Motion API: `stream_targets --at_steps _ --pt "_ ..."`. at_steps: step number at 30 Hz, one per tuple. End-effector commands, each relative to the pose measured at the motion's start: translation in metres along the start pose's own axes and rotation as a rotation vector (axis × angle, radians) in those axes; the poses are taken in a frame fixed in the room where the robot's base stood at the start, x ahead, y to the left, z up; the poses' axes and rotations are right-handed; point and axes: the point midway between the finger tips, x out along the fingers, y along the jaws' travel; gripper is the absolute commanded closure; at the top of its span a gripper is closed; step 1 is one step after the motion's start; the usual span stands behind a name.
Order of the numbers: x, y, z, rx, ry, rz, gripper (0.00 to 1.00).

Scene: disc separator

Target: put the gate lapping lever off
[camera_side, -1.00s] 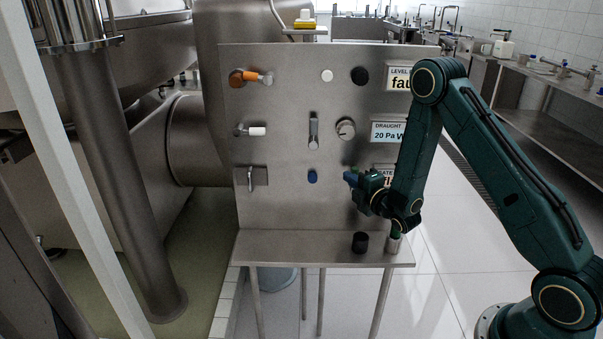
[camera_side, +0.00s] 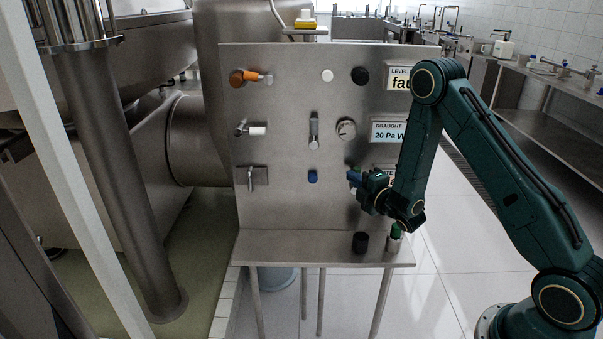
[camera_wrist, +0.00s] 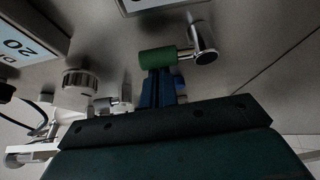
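A lever with a green handle (camera_wrist: 166,57) and a metal hub (camera_wrist: 203,45) shows in the wrist view, below a partly cut-off label plate. I take it for the gate lapping lever; the label's text is not readable. My gripper (camera_wrist: 161,88) has its blue fingers close together, with their tips at the green handle; whether they touch it I cannot tell. In the side view my gripper (camera_side: 353,177) is at the lower right of the steel panel (camera_side: 280,205), in front of a sign partly hidden by my arm. The lever is hidden there.
An orange-handled lever (camera_side: 238,78), a white-handled lever (camera_side: 257,131) and a metal lever (camera_side: 251,180) line the panel's left. A blue knob (camera_side: 312,177) is left of my gripper. A black knob (camera_side: 360,242) and a green-topped metal piece (camera_side: 394,240) are at the shelf (camera_side: 290,246).

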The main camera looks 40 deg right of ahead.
Motion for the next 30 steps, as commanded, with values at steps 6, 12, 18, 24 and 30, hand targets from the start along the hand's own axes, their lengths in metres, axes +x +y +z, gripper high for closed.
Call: stream_targets --at_steps 6,12,18,24,30 --pt "-0.002 -0.002 0.007 -0.006 -0.015 -0.01 1.0" --pt "-0.004 -0.003 0.007 -0.007 -0.014 -0.013 1.0" --pt "-0.017 -0.003 0.006 -0.007 -0.011 -0.016 1.0" --pt "-0.038 -0.003 0.004 -0.004 -0.008 -0.012 1.0" --pt "-0.059 -0.002 0.001 -0.003 -0.004 -0.008 1.0"
